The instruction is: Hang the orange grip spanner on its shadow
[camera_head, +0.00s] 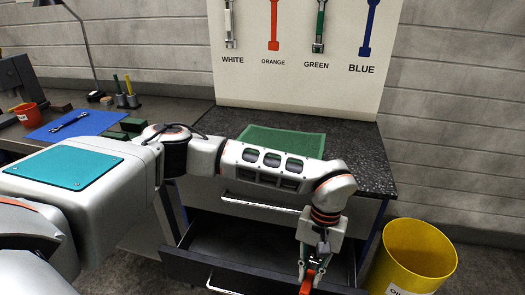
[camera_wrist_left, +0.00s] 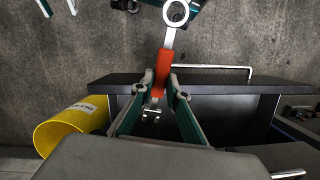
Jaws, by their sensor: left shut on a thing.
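My left gripper (camera_head: 313,279) is shut on the orange grip spanner (camera_head: 308,287), low in front of the open drawer in the head view. In the left wrist view the orange grip (camera_wrist_left: 163,72) sits between the fingers, with the metal ring end pointing up the picture and the other end between the fingers. The orange shadow (camera_head: 273,25) on the white board (camera_head: 295,84) is bare, above the label ORANGE. Spanners hang over the white (camera_head: 230,24) and green (camera_head: 319,27) labels. The blue shadow (camera_head: 368,28) looks bare. My right gripper is out of view.
An open drawer (camera_head: 188,262) juts out below the dark worktop (camera_head: 357,163), which carries a green mat (camera_head: 283,140). A yellow bin (camera_head: 412,258) stands at right. A spanner (camera_head: 70,122) lies on a blue mat (camera_head: 97,122) on the left bench.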

